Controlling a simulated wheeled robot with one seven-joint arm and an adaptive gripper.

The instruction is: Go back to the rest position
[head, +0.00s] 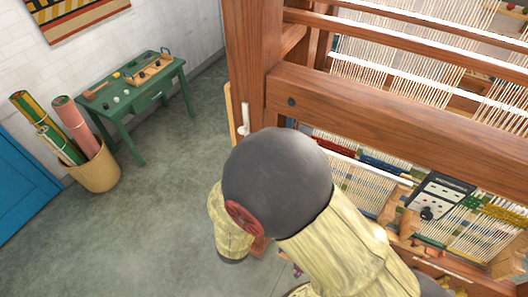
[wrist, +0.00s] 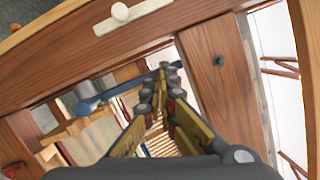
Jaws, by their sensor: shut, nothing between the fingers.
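My gripper (wrist: 168,72) shows in the wrist view with its fingertips together and nothing held between them. Beyond the fingers are the wooden beams (wrist: 80,60) of the loom and some pale warp threads. A white peg on a pale strip (wrist: 122,14) is fixed to the beam at the top. In the head view my own arm, with its big grey joint, covers the lower middle and hides my gripper. The wooden loom (head: 400,110) fills the right side there, close beside my arm. I cannot make out any wool skein clearly.
A green table (head: 125,100) with small tools and balls stands by the white wall. A basket (head: 95,172) with rolled textiles stands left of it, near a blue door (head: 22,185). The grey floor (head: 165,215) between them and the loom is clear.

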